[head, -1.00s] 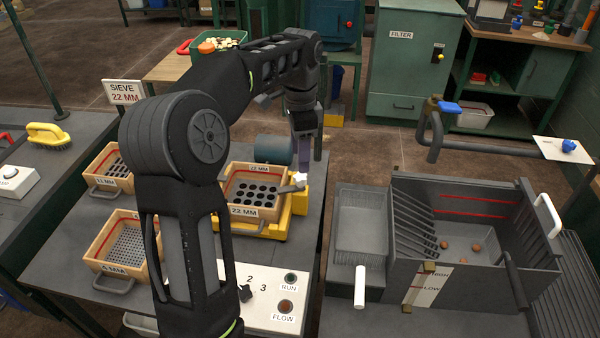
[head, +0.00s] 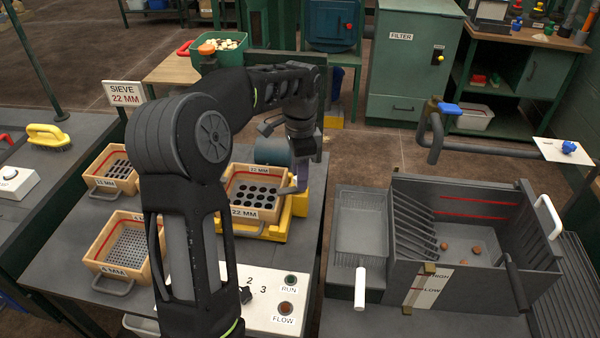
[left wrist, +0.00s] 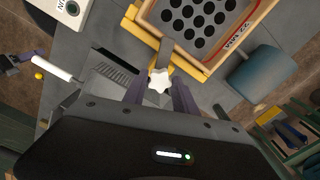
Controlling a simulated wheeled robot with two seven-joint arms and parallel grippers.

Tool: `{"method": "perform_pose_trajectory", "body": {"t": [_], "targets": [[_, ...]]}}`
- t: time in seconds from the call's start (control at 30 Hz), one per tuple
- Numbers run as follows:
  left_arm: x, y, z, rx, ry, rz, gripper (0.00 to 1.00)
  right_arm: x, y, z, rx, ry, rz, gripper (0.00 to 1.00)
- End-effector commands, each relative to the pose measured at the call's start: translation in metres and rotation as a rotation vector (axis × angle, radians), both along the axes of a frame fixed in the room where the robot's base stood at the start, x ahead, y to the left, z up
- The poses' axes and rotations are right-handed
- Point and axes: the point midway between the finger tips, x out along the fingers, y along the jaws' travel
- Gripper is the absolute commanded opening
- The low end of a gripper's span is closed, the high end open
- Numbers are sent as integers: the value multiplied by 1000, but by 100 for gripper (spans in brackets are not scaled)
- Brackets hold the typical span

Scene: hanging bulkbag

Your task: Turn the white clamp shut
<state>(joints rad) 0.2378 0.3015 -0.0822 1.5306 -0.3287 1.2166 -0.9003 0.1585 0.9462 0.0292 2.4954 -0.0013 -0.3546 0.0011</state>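The white clamp (left wrist: 160,81) is a star-shaped knob at the end of a grey arm, beside the yellow frame (left wrist: 185,58) of the sieve shaker. My left gripper (left wrist: 161,92) has its two purple fingers spread, one on each side of the knob. A gap shows between the fingers and the knob, so it does not look gripped. In the head view the left gripper (head: 301,178) points down at the right edge of the shaker and hides the clamp. A 22 mm sieve (head: 258,192) with round holes sits in the frame.
A blue-grey motor cylinder (head: 272,151) stands just behind the sieve. Two other sieves (head: 112,170) (head: 122,245) lie to the left. A control panel (head: 262,300) is in front. A grey trough (head: 475,225) with a white handle (head: 360,288) is to the right.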

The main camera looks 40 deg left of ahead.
Motion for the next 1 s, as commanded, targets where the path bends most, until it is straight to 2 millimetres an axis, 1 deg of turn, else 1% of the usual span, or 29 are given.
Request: {"method": "perform_pose_trajectory", "body": {"t": [0.03, 0.3, 0.4, 0.57, 0.67, 0.77, 0.9, 1.0], "targets": [[0, 0, 0, 0, 0, 0, 29, 0, 0, 0, 0, 0, 0, 36], [0, 0, 0, 0, 0, 0, 6, 0, 0, 0, 0, 0, 0, 36], [0, 0, 0, 0, 0, 0, 0, 0, 0, 0, 0, 0, 0, 36], [0, 0, 0, 0, 0, -3, 0, 0, 0, 0, 0, 0, 0, 36], [0, 0, 1, 0, 0, -40, 0, 0, 0, 3, 0, 0, 0, 36], [0, 0, 2, 0, 1, -135, 0, 0, 0, 7, 0, 0, 0, 36], [0, 1, 2, 1, 1, -303, 0, 0, 0, 12, 0, 1, 0, 36], [1, 1, 1, 1, 0, -381, 0, 0, 0, 13, 0, 1, 0, 36]]}}
